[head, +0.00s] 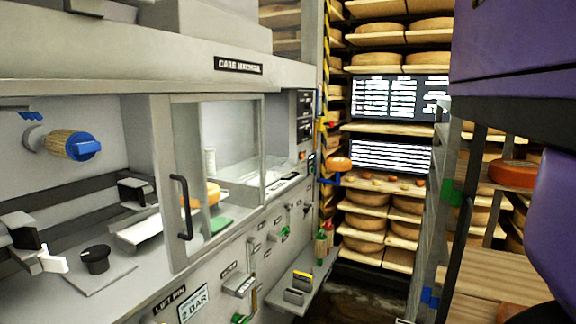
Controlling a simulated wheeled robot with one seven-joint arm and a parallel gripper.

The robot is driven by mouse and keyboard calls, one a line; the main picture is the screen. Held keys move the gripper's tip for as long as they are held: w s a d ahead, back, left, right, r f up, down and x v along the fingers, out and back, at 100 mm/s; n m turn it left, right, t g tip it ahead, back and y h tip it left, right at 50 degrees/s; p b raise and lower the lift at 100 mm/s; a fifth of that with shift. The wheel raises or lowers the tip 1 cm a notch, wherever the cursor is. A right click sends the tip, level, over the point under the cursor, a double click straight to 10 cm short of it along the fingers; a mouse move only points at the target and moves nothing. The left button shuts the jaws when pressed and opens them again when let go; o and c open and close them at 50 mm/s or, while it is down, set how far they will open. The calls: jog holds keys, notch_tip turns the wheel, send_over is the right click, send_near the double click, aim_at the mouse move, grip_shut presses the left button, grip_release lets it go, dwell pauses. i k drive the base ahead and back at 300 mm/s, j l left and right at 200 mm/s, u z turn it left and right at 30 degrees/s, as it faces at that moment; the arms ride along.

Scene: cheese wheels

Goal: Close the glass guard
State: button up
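The glass guard (236,140) is a clear pane in a pale frame on the front of the grey machine at left. A black upright bar handle (182,207) is on the left part of the guard. Part of an orange cheese wheel (212,192) and a green piece (221,224) show in the chamber around and behind the glass. From this angle I cannot tell how far the guard stands open. My gripper is not in view, and nothing is seen touching the handle.
Levers and a small shelf (295,292) stick out from the machine's front. Cheese racks (380,225) and two screens (400,98) stand behind. Purple bodies block the right side.

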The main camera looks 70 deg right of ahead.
aim_at(160, 116)
jog(key=z, duration=1.1)
jog(key=j+u, duration=0.15)
jog(key=j, duration=0.15)
